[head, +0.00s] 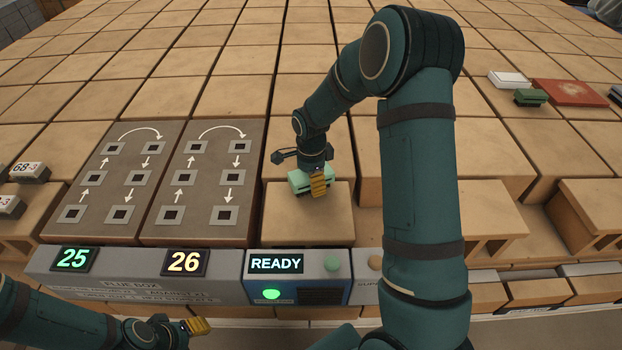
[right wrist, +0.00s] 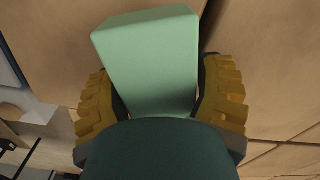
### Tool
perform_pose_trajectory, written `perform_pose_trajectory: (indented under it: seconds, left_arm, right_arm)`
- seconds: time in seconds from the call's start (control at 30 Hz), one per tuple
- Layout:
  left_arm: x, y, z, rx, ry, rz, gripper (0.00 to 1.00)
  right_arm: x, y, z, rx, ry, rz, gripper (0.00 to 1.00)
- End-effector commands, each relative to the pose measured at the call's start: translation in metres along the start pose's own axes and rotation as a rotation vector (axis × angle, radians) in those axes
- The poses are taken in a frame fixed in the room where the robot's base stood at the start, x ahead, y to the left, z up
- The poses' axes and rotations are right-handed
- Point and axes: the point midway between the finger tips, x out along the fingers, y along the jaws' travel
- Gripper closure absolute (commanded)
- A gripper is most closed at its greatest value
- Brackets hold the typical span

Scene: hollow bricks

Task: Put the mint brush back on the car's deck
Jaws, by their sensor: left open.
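The mint brush (head: 299,181) is a pale green block at the middle of the head view, over a tan brick block behind the READY panel. My right gripper (head: 316,181) is at it from above. In the right wrist view the brush (right wrist: 150,60) lies between the two yellow ribbed fingers, which sit close against its two sides. Its lower part is hidden by my gripper. My left gripper (head: 193,326) is open and empty, low at the left in front of the grey panel. The tan brick surface (head: 250,60) spreads behind; I cannot tell which part is the car's deck.
Two dark panels with arrows (head: 110,190) lie left of the brush. A grey front box (head: 130,272) carries displays 25, 26 and READY. A dark green brush (head: 530,97), a white block (head: 509,79) and a red plate (head: 569,92) lie at the far right. My right arm hides the middle right.

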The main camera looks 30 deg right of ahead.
Motion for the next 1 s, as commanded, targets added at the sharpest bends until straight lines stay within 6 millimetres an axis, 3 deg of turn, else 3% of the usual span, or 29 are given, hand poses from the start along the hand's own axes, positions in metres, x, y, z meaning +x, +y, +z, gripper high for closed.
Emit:
perform_pose_trajectory:
  seconds: [0.07, 0.47, 1.0]
  left_arm:
    - [0.0, 0.0, 0.0, 0.0, 0.0, 0.0, 0.53]
    - [0.0, 0.0, 0.0, 0.0, 0.0, 0.0, 0.53]
    - [0.0, 0.0, 0.0, 0.0, 0.0, 0.0, 0.53]
  right_arm:
    - [-0.001, 0.0, 0.0, 0.0, 0.0, 0.0, 0.03]
    - [-0.007, -0.001, 0.0, 0.0, 0.0, -0.002, 0.03]
    - [-0.103, -0.001, 0.0, 0.0, -0.001, -0.005, 0.03]
